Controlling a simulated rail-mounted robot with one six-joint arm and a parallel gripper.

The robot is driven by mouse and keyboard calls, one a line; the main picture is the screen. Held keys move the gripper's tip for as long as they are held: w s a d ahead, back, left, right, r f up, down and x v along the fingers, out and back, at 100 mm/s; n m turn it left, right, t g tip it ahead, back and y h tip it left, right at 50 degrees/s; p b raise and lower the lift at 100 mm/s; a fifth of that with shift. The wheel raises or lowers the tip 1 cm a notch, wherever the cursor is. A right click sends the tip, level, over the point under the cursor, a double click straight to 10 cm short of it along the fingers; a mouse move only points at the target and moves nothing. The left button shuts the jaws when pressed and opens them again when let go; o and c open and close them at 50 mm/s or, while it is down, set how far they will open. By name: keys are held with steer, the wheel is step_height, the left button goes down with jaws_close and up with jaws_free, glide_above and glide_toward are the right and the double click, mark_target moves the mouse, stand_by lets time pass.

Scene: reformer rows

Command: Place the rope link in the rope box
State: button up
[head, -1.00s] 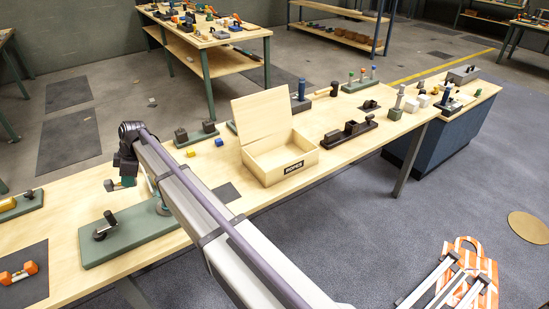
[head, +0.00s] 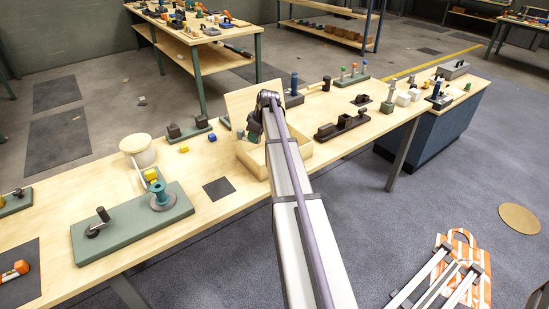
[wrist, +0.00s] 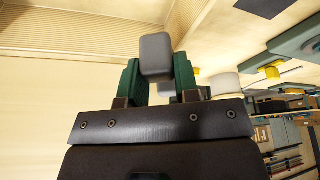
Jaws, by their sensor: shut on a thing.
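The rope box (head: 304,157) is a pale wooden box on the long bench, with its lid (head: 238,103) standing open at the back. My gripper (head: 247,130) is over the left part of the box, and my arm hides much of the box and its front label. In the wrist view my gripper (wrist: 158,80) has its green fingers shut on a grey rounded block, the rope link (wrist: 156,54). The link sticks out past the fingertips. Pale wood lies beyond it in the wrist view. I cannot tell how high the link is above the box floor.
Left of the box are a dark square mat (head: 218,188), a small blue block (head: 212,136) and a green base (head: 133,224) with a teal spool. A round pale tub (head: 138,151) stands behind that base. A dark tray (head: 343,128) lies to the right.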

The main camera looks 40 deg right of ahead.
steer(key=s+d+m+h, duration=0.2)
steer(key=s+d+m, duration=0.25)
steer(key=d, duration=0.45)
steer(key=shift+m+t, duration=0.3)
steer(key=shift+m, duration=0.05)
steer(key=f+b, duration=1)
steer(key=shift+w+a+f+b, duration=0.2)
steer(key=shift+w+f+b, duration=0.1)
steer(key=shift+f+b, duration=0.05)
steer(key=shift+r, duration=0.3)
steer(key=shift+f, duration=0.2)
steer(key=o, duration=1)
steer(key=shift+r, duration=0.15)
